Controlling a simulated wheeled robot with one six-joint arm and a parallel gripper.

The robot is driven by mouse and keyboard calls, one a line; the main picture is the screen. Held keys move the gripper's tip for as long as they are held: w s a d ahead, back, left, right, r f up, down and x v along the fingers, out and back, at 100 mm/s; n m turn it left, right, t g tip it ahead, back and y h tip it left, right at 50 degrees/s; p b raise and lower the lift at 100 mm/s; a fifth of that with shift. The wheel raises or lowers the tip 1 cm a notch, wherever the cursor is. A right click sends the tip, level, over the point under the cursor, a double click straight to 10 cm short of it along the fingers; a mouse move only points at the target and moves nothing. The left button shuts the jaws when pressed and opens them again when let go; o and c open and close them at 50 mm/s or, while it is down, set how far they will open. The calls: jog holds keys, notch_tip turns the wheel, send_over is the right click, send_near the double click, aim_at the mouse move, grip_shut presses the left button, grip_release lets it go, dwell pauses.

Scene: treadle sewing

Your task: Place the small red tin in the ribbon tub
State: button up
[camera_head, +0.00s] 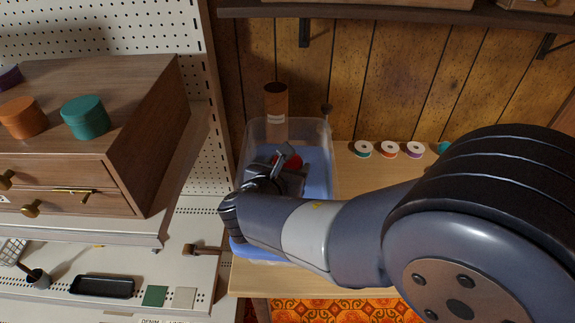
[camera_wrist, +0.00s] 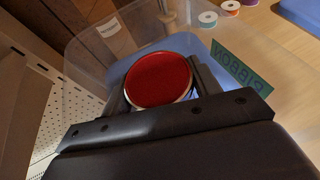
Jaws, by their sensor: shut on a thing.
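The small red tin (camera_wrist: 158,79) is round with a pale rim and sits between my gripper's two fingers in the wrist view. In the head view only part of the tin (camera_head: 291,159) shows behind the gripper. My gripper (camera_head: 284,165) is shut on it, over the ribbon tub. The ribbon tub (camera_head: 318,128) is a clear box with a blue floor, standing on a wooden shelf. In the wrist view the tub (camera_wrist: 84,48) surrounds the tin from this angle and bears a green label reading RIBBON (camera_wrist: 241,68). The gap between tin and tub floor cannot be judged.
A brown cylinder (camera_head: 276,112) stands at the tub's back left. Several ribbon spools (camera_head: 389,150) lie on the shelf to the right. A wooden drawer cabinet (camera_head: 140,120) with orange (camera_head: 22,118) and teal (camera_head: 86,117) tins stands left. A wood-panelled wall closes the back.

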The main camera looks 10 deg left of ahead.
jog(key=shift+f, duration=0.35)
jog(key=o, duration=0.9)
jog(key=shift+r, duration=0.1)
jog(key=shift+o, duration=0.2)
jog(key=shift+r+p, duration=0.3)
jog(key=shift+r, duration=0.15)
jog(key=d+p+v, duration=0.1)
jog(key=v, duration=1.1)
jog(key=shift+a, duration=0.4)
jog(key=shift+r, duration=0.15)
